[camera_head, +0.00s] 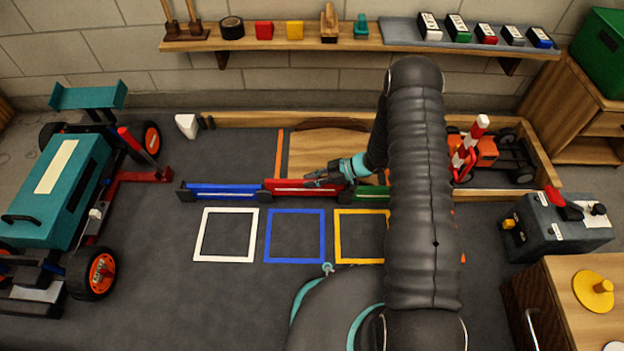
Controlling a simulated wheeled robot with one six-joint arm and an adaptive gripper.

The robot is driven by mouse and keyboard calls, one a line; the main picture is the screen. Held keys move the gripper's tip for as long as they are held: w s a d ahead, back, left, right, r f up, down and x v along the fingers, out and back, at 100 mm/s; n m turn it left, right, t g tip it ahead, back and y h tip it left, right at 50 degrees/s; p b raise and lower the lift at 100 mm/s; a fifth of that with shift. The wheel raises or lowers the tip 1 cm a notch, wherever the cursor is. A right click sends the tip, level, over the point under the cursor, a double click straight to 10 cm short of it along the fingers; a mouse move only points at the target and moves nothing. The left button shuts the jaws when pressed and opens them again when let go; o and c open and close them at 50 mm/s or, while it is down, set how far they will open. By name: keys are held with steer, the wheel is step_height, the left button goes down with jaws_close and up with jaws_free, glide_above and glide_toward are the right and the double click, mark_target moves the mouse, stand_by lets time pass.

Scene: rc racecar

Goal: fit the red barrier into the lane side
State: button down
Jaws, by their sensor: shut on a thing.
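The red barrier (285,186) is in line with the lane side, between the blue barrier (225,190) on its left and the green barrier (370,192) on its right. My gripper (316,181) is shut on the red barrier near its right half, reaching in from the right. I cannot tell whether the red barrier is fully down on the floor. My arm hides the right part of the green barrier and the lane behind it.
White, blue and yellow floor squares (295,258) lie empty in front of the barriers. A large teal car (65,190) stands at left. An orange car (485,152) and a red-white striped pole (470,148) are at right.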

steer(key=c, duration=1)
jaws_free()
steer(key=v, duration=1.2)
